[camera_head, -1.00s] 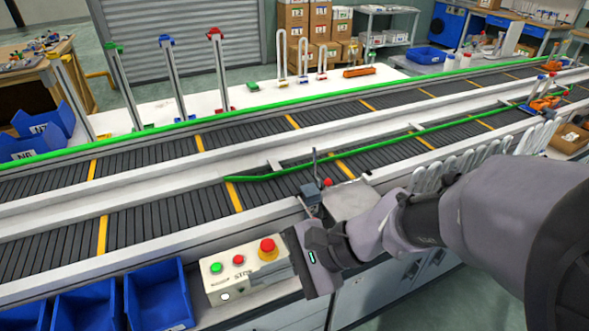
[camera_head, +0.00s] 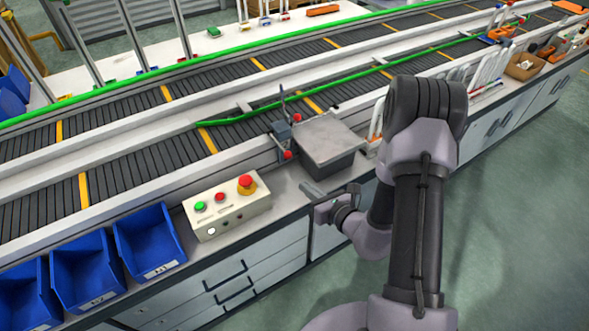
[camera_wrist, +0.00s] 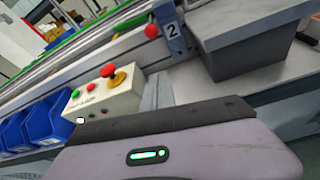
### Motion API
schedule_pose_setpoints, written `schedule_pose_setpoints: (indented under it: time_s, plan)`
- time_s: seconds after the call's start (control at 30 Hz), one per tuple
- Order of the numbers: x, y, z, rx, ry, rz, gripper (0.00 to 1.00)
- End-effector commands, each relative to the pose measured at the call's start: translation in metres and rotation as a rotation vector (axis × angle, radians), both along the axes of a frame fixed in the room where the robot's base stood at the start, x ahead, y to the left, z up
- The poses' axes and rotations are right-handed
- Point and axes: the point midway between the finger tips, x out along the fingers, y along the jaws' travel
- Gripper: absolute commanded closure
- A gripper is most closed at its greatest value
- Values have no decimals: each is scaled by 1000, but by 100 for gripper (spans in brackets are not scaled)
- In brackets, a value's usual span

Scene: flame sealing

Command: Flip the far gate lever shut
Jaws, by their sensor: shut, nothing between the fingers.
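A gate unit with a thin upright grey lever (camera_head: 282,100) stands at the near conveyor's front rail. It has one red knob (camera_head: 297,118) behind and another red knob (camera_head: 287,155) in front. The wrist view shows the front red knob (camera_wrist: 152,31) beside a plate marked 2 (camera_wrist: 171,30). More small blue and orange fittings (camera_head: 497,35) show at the conveyor's far right end, too small to tell a lever position. My gripper (camera_head: 313,190) is shut and empty over the bench's front edge, in front of the marked unit and apart from it.
A grey box (camera_head: 328,145) stands right of the unit. A button box (camera_head: 227,206) with a red stop button is to the left, and blue bins (camera_head: 148,240) lie beyond it. A green guide strip (camera_head: 330,88) runs along the conveyor. White upright pieces (camera_head: 488,72) stand farther right.

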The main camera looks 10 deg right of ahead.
Motion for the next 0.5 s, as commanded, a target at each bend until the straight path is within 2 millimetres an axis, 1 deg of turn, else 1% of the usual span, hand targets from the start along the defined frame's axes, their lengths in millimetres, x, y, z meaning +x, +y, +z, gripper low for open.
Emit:
schedule_pose_setpoints:
  time_s: [0.17, 0.43, 0.47, 0.5]
  plan:
    - [25, 12, -11, -2, -3, 6, 100]
    - [78, 33, -30, -2, -3, 7, 100]
    - [84, 35, -31, -1, -2, 5, 100]
    - [88, 36, -29, -2, -4, 5, 100]
